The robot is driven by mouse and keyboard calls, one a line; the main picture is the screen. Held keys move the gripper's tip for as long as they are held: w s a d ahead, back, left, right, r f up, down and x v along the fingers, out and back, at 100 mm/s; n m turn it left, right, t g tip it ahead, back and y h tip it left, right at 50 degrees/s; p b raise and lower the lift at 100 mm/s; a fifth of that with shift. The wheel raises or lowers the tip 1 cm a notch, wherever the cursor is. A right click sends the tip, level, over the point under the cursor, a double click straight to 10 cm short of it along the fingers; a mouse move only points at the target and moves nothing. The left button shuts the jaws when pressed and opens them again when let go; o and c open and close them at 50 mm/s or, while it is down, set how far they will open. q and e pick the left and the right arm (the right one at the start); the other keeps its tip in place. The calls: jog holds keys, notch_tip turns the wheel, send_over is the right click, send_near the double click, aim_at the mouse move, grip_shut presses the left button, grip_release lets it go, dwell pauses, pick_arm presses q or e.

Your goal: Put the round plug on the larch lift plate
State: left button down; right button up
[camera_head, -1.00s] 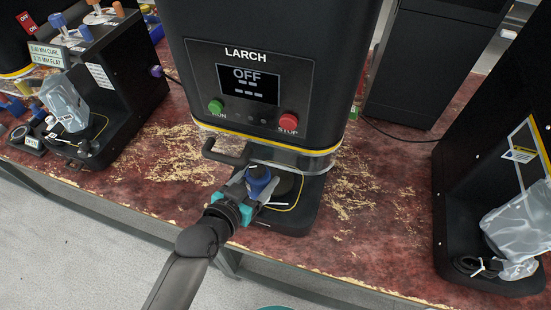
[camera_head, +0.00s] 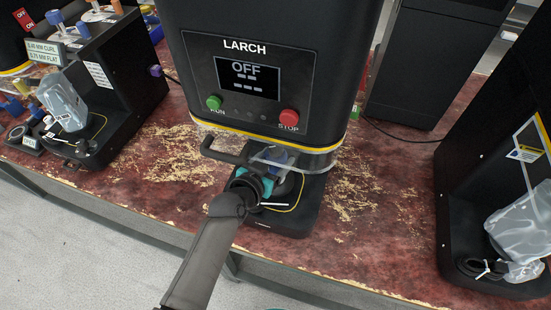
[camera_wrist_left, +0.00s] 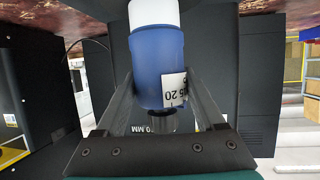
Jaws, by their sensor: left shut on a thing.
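The round plug (camera_wrist_left: 158,65) is a blue cylinder with a white end and a small white label, upside down in the left wrist view. My left gripper (camera_head: 274,166) is shut on it, with a finger on each side. In the head view the blue plug (camera_head: 280,155) shows partly through the clear guard, inside the opening of the LARCH machine (camera_head: 245,130). The larch lift plate (camera_head: 290,184) is a dark disc on the machine's base, partly hidden by my gripper. The gap between plug and plate cannot be told. My right gripper is out of view.
A clear guard with a black handle (camera_head: 222,154) sits close around my gripper. The LARCH display reads OFF. Similar machines stand left (camera_head: 120,90) and right (camera_head: 490,150), with clear bags. Shavings litter the red bench (camera_head: 385,205), which has free room beside LARCH.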

pick_arm(q)
jog(key=shift+f, duration=0.15)
grip_release()
jog(key=shift+r, duration=0.25)
jog(key=p+v, duration=0.2)
jog(key=v, duration=1)
jog(key=shift+a+f, duration=0.1)
jog(key=shift+f, duration=0.15)
